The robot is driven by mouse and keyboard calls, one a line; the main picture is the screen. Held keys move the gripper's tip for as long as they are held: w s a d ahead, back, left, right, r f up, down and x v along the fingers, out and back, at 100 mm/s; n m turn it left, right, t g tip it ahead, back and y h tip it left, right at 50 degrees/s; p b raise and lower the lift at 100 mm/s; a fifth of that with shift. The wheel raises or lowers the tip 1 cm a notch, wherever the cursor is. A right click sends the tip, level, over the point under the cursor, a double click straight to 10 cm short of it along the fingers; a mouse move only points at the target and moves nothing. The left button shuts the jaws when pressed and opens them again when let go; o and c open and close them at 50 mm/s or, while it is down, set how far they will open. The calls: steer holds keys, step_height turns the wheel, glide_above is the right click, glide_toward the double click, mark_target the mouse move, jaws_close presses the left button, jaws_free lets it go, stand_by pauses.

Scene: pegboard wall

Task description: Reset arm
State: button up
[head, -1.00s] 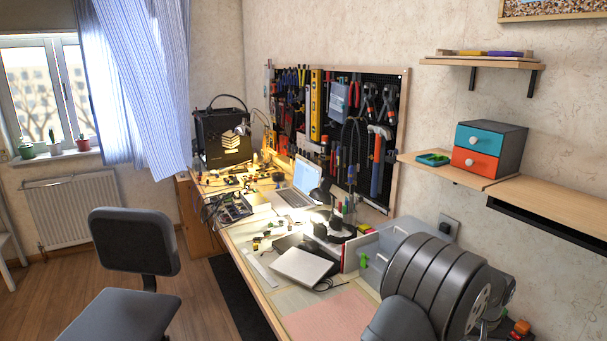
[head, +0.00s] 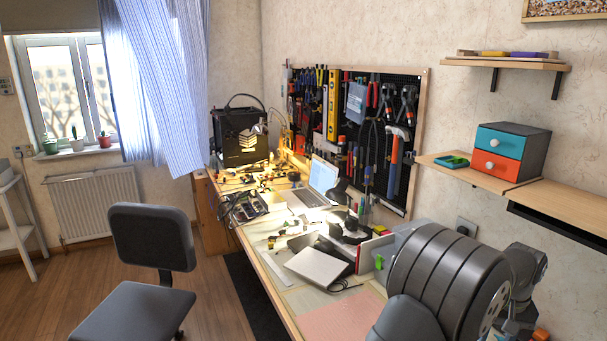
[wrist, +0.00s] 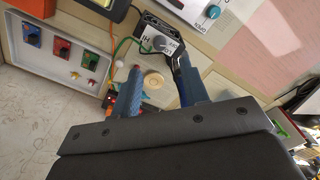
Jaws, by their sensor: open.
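My gripper (wrist: 160,85) shows in the wrist view with its two blue fingers apart and nothing between them. In the head view my arm fills the lower right, over the front end of the workbench, and the fingers cannot be made out there.
The workbench (head: 268,268) holds an open laptop (head: 318,190), a flat silver device (head: 316,266) and scattered tools. A pegboard (head: 415,130) of hand tools hangs behind. Shelves with a blue and orange drawer box (head: 510,152) are at the right. A chair (head: 150,240) stands at the left.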

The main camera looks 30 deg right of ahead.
step_height(320, 180, up, 9)
step_height(320, 180, down, 17)
steer(key=shift+f, duration=0.2)
steer(key=shift+r+m, duration=0.15)
steer(key=shift+m, duration=0.25)
steer(key=m, duration=1.7)
steer(key=shift+m, duration=0.4)
